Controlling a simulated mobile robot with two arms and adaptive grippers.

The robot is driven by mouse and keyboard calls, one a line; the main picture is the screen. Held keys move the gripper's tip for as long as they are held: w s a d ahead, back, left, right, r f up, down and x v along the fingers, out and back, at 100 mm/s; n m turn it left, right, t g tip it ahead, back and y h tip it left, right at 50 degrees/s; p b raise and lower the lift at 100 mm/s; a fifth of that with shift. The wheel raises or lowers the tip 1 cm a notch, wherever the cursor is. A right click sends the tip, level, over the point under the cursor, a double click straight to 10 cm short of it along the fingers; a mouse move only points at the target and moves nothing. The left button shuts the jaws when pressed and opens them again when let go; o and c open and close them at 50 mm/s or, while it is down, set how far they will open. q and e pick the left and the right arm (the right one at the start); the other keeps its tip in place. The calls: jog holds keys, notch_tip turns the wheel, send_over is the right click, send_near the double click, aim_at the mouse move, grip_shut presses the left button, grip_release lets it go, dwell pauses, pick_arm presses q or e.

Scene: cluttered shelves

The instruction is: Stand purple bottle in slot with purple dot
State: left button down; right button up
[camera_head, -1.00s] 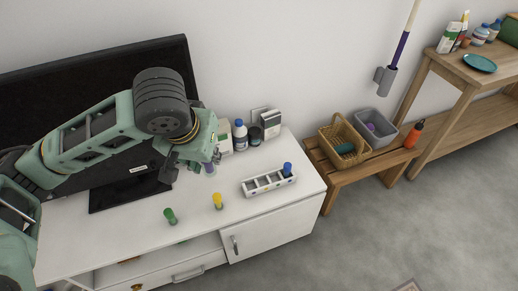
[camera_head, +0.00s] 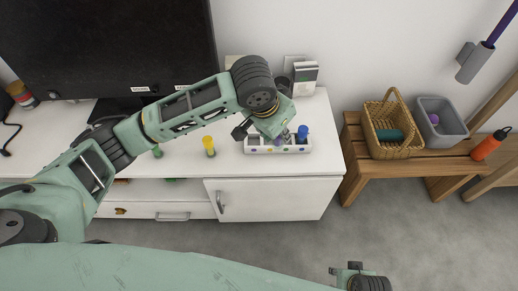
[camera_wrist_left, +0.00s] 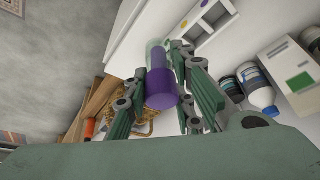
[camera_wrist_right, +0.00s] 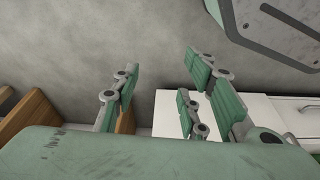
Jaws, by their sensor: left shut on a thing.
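My left gripper (camera_head: 268,130) is shut on the purple bottle (camera_wrist_left: 162,85), which sits between its fingers in the left wrist view. In the head view only a little of the purple bottle (camera_head: 281,140) shows below the gripper, in front of the rack's slots. The white slotted rack (camera_head: 262,150) stands near the cabinet top's front edge. It also shows in the left wrist view (camera_wrist_left: 213,15), apart from the bottle there. My right gripper (camera_wrist_right: 160,75) is open and empty, away from the cabinet.
A yellow bottle (camera_head: 209,146) and a green one (camera_head: 157,152) stand to the left. Boxes (camera_head: 304,77) stand behind. A monitor (camera_head: 105,50) fills the back left. A bench with baskets (camera_head: 394,148) stands right.

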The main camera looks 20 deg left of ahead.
pick_arm(q)
notch_tip(320, 180, down, 3)
jog(key=w+a, duration=0.1)
jog(key=w, duration=0.1)
jog(key=b, duration=0.3)
send_over(253, 135)
jog(key=s, duration=0.2)
notch_tip(253, 135, down, 5)
jog(key=f+b, duration=0.1)
jog(key=f, duration=0.1)
jog(key=d+f, duration=0.1)
jog(key=f, duration=0.1)
jog(key=shift+s+b, duration=0.15)
jog(key=shift+b, duration=0.2)
jog(key=shift+f, duration=0.1)
pick_arm(e)
notch_tip(253, 135, up, 16)
jog(key=t, duration=0.1)
jog(key=shift+w+d, duration=0.15)
jog(key=shift+d, duration=0.25)
pick_arm(q)
jog(key=shift+s+f, duration=0.15)
jog(key=shift+f, duration=0.05)
pick_arm(e)
jog(key=shift+f, duration=0.25)
